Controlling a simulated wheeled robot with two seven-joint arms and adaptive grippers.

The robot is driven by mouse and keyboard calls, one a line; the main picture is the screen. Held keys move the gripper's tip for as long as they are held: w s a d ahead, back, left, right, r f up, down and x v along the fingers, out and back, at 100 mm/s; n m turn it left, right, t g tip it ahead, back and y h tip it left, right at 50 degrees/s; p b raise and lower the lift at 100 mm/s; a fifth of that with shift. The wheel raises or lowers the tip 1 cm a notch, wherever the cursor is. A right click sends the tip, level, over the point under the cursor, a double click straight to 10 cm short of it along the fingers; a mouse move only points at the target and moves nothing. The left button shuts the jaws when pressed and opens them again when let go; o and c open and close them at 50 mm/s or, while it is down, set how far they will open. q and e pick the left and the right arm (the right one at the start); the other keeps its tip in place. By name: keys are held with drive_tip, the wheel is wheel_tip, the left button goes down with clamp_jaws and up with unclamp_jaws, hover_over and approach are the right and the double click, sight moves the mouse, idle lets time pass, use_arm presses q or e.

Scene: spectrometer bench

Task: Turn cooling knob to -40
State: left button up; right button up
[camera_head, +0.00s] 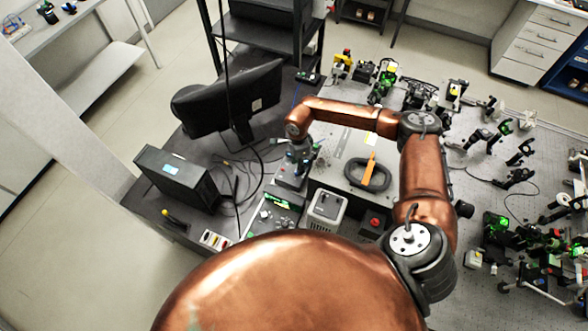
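My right arm comes in from the right and bends back to the left. Its gripper (292,172) points down at the rear end of a dark control panel (262,222) on the bench. The fingers are small and dark here, and I cannot tell whether they are open or shut, or whether they touch anything. The panel has a small green-lit display and several small knobs or buttons. I cannot pick out the cooling knob or read its setting; the gripper may hide it. My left gripper is not in view.
A white-topped box (327,208) and a red button (375,222) are right of the panel. A black ring-shaped item (368,184) with an orange part lies behind them. A monitor (229,98) and a black box (177,178) stand left. Many optics mounts fill the right table.

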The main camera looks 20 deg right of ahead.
drive_tip(key=shift+f+p, duration=0.6)
drive_tip(key=shift+f, duration=1.85)
drive_tip(key=shift+w, duration=0.1)
clamp_jaws()
drive_tip(key=shift+a, duration=0.2)
drive_tip(key=shift+d, duration=0.15)
